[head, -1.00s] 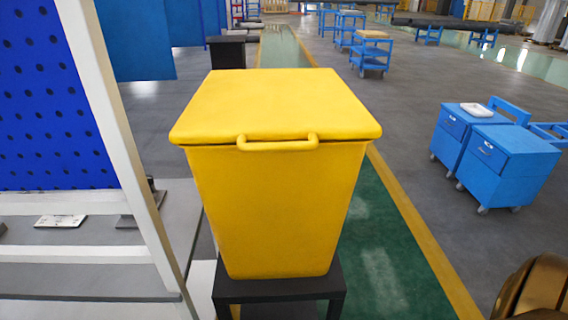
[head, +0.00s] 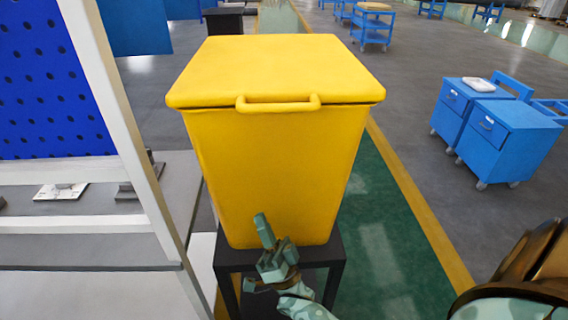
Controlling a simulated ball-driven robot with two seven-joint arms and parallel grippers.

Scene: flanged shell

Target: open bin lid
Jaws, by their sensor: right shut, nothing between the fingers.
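The yellow bin (head: 275,170) stands upright on a small black stand (head: 332,268) in the middle of the head view. Its flat yellow lid (head: 275,70) lies shut on top, with a thin dark seam under its front edge. A yellow bar handle (head: 278,106) sticks out from the lid's front. My right gripper (head: 270,240) is at the bottom middle, in front of the bin's lower part and well below the handle. It is shut and empty. I cannot tell whether it touches the bin. My left gripper is not in view.
A white-framed blue pegboard (head: 45,90) stands close on the left, with a grey shelf (head: 90,225) beside the bin. Blue wheeled cabinets (head: 505,140) stand to the right. The green and grey floor right of the bin is clear.

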